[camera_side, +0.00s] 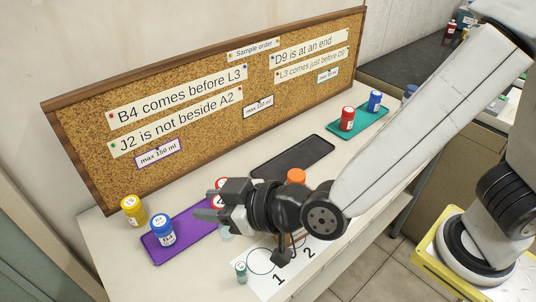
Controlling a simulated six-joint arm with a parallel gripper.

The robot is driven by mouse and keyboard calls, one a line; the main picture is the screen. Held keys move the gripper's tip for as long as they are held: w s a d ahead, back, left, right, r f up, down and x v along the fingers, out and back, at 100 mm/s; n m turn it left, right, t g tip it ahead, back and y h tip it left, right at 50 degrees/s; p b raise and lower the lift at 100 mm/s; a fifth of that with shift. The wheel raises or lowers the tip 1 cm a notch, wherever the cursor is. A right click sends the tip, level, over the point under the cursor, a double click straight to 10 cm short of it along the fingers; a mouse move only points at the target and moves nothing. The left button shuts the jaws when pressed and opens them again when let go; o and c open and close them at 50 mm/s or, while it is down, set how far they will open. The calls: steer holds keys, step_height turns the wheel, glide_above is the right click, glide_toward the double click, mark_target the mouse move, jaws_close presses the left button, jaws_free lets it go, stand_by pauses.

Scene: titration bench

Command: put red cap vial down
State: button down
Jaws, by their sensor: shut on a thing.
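My gripper (207,207) reaches left over the right end of the purple tray (189,240). It is shut on a red cap vial (220,184). Only bits of the vial's red and white show beside the jaws, and the jaws hide the rest. Whether its base touches the tray cannot be told. A blue-capped vial (163,232) stands on the left part of the purple tray. Another red-capped vial (347,120) stands on the teal tray (361,129) at the back right, with a blue-capped vial (374,102) beside it.
A yellow-capped vial (133,211) stands left of the purple tray. The dark tray (292,157) shows a bare surface. An orange cap (296,176) shows behind my wrist. A small green-capped vial (241,272) stands by the numbered sheet (270,284). A corkboard (205,110) borders the back.

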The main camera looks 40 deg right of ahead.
step_height(320, 180, down, 11)
steer(key=s+a+n+y, duration=0.1)
steer(key=s+a, duration=0.1)
steer(key=shift+s+a+g, duration=0.2)
steer(key=shift+s+g, duration=0.1)
stand_by(0.3)
steer(key=s+f+x, duration=0.1)
steer(key=x, duration=0.7)
steer(key=s+a+f+x, duration=0.1)
steer(key=f+x, duration=0.1)
steer(key=x, duration=0.6)
steer(key=shift+f, duration=0.1)
steer(key=shift+w+a+f, duration=0.1)
steer(key=shift+w+f, duration=0.05)
steer(key=shift+f, duration=1.6)
